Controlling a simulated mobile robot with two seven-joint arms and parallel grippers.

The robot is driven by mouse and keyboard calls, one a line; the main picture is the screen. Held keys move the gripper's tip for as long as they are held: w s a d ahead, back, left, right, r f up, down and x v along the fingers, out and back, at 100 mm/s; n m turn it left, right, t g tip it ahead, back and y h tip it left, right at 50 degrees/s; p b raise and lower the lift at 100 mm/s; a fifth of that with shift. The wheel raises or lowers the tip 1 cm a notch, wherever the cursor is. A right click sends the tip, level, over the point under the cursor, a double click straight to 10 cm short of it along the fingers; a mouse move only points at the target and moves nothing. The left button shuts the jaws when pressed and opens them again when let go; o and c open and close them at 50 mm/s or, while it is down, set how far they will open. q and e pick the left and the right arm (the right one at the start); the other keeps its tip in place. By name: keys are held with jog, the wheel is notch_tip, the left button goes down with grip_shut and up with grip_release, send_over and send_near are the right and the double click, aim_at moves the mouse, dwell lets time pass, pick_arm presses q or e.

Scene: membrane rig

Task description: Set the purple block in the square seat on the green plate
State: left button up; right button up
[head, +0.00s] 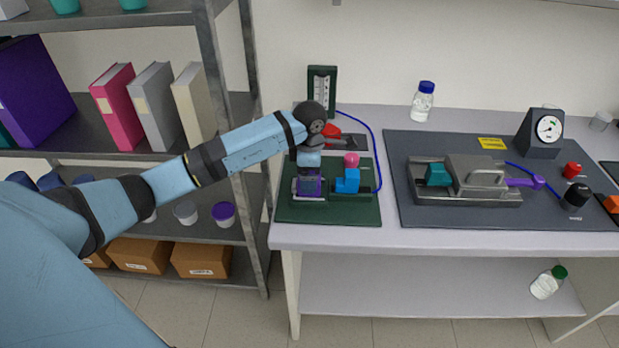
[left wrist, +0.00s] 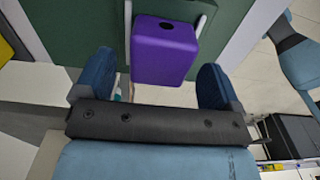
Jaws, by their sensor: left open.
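The purple block (head: 311,186) is on the green plate (head: 353,213), at the left part of the plate. A pale frame (head: 295,187), which looks like the square seat, shows around its sides. In the left wrist view the purple block (left wrist: 163,58) has a dark hole in one face and pale rails on both sides. My left gripper (head: 309,172) is right above the block in the head view. Its fingers are open, one on each side of the block and apart from it. Whether the block is fully down in the seat cannot be told. My right gripper is not in view.
A blue stepped block (head: 347,181) with a pink knob (head: 351,159) stands just right of the purple block. A blue tube (head: 376,150) curves along the plate's right side. A dark gauge (head: 322,88) stands behind. A grey mat (head: 420,217) with a metal rig lies further right.

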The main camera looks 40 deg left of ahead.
pick_arm(q)
notch_tip(320, 180, up, 10)
jog(key=b, duration=0.1)
jog(key=shift+r, duration=0.15)
dwell(0.4)
